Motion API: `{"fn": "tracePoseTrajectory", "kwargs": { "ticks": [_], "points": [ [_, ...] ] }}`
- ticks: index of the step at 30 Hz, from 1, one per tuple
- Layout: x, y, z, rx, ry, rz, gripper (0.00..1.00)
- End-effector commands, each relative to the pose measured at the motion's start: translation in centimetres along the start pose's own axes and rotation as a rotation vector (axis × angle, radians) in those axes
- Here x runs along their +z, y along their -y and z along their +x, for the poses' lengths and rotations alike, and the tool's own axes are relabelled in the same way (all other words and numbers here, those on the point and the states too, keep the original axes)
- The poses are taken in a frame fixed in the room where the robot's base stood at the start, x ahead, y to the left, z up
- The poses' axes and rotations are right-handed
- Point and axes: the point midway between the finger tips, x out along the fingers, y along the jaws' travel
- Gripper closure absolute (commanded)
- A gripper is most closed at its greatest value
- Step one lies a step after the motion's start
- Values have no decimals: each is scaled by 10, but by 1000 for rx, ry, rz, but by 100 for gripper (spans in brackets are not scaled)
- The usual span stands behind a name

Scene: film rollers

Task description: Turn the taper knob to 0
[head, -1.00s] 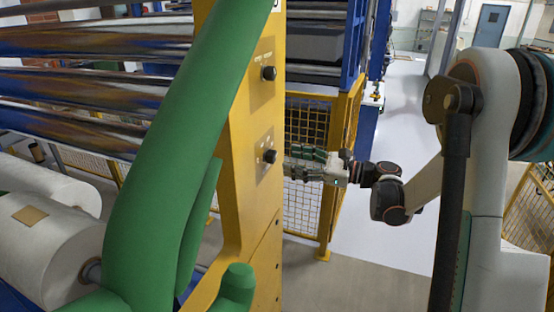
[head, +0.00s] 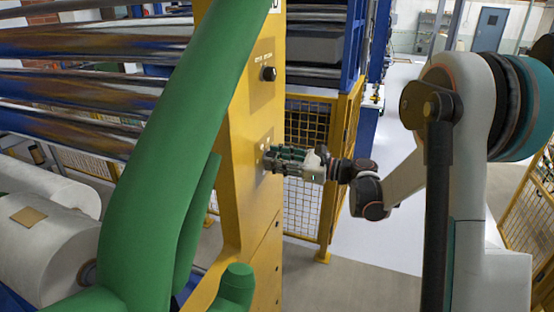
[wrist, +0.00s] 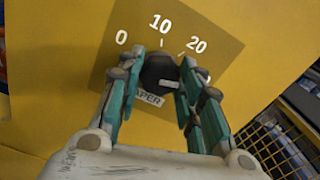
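The taper knob (wrist: 159,70) is black and sits on a brown dial plate (wrist: 215,45) marked 0, 10 and 20, with part of a further mark at the right. A pale line on the knob points rightward, away from the 0. A partly covered label below ends in "APER". My gripper (wrist: 161,66) has one teal finger on each side of the knob; whether they touch it is not clear. In the head view my gripper (head: 272,158) reaches the lower plate on the yellow column and hides the knob.
A second black knob (head: 268,73) is higher on the yellow column (head: 240,130). A big green tube (head: 165,160) stands left of it. A yellow mesh fence (head: 305,125) is close behind my gripper. Pale floor is open at the right.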

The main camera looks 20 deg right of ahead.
Motion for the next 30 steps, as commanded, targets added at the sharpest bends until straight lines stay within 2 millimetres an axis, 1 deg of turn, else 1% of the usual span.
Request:
{"fn": "tracePoseTrajectory", "kwargs": {
  "ticks": [8, 14, 20, 30],
  "points": [
    [0, 0, 0, 0, 0, -14, 90],
    [-1, 0, 0, 0, 0, -88, 90],
    [-1, 0, 0, 0, 0, -234, 90],
    [-1, -1, 0, 0, 0, -555, 90]
  ]
}}
